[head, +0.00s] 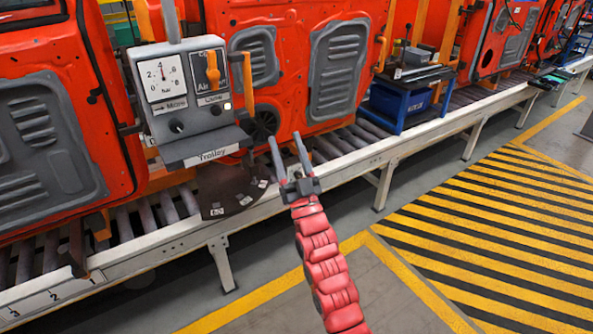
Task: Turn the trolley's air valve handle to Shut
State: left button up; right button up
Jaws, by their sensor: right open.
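The trolley's grey panel (190,118) stands at the upper left, with a "Trolley" label on its lower ledge. The orange air valve handle (212,68) is on the panel's right part and stands about upright over a dark "Air" plate. The small words around it are hard to read. My right gripper (286,137) is open and empty, to the right of and below the panel, apart from the handle. Its two fingers point up toward the line. My left gripper is out of view.
A dark round plate (228,190) with small labels lies below the panel. Red doors (292,70) hang behind it over the roller conveyor (165,212). The striped floor (500,220) is clear.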

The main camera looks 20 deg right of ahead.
jog(key=shift+t, duration=0.6)
jog(key=v, duration=0.5)
jog(key=shift+s+d+r, duration=0.3)
jog(key=shift+d, duration=0.05)
